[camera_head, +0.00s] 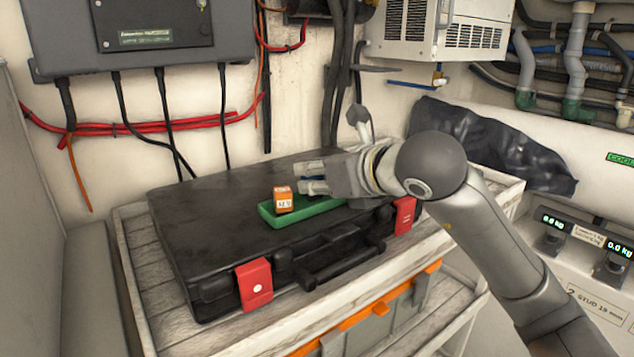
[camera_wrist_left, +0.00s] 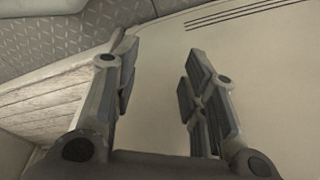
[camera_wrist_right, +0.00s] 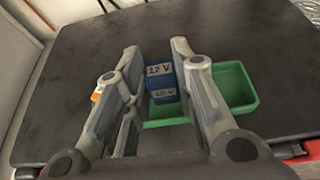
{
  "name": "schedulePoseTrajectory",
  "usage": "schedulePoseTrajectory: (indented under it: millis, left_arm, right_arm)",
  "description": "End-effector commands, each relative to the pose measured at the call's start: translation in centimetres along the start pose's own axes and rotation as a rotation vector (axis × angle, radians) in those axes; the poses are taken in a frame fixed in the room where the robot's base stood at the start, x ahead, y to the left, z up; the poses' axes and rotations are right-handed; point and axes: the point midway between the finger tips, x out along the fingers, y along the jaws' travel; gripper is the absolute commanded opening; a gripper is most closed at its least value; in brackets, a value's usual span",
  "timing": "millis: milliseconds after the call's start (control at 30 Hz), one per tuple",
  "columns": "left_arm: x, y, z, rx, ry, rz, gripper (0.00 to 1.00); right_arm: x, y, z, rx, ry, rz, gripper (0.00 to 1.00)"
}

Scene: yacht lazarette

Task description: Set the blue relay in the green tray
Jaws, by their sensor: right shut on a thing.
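The blue relay (camera_wrist_right: 161,84) has "12 V" labels and sits between the fingers of my right gripper (camera_wrist_right: 152,75). I cannot tell whether the relay touches the tray. My left gripper (camera_wrist_left: 160,70) is open and empty, outside the head view.
An orange relay (camera_head: 283,199) stands at the tray's left end; a finger mostly hides it in the right wrist view. The black case (camera_head: 215,220) with red latches lies on a pale wooden crate (camera_head: 150,290). The case top left of the tray is clear. Cables hang behind.

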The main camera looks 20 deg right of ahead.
Motion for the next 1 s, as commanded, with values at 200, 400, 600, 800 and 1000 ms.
schedulePoseTrajectory:
  millis: [200,400,600,800,1000]
  left_arm:
    - [-0.4,0.0,-0.3,-0.001,0.0,0.0,0.4]
    - [-0.2,0.0,-0.1,-0.001,-0.002,-0.001,0.4]
    - [-0.7,0.0,-0.6,-0.001,0.004,0.0,0.4]
    - [-1.2,0.0,-1.1,-0.002,0.013,-0.001,0.4]
    - [-1.1,-0.1,-0.9,-0.002,0.008,-0.001,0.4]
  right_arm:
    - [0.4,0.0,-1.0,0.0,-0.002,-0.001,0.06]
    - [0.4,0.0,-1.0,0.0,-0.002,0.0,0.06]
    - [0.5,0.0,-1.2,0.0,-0.002,0.0,0.06]
    - [0.4,0.0,-1.1,0.0,-0.001,0.0,0.46]
    - [0.4,0.0,-1.1,0.0,-0.002,0.0,0.46]
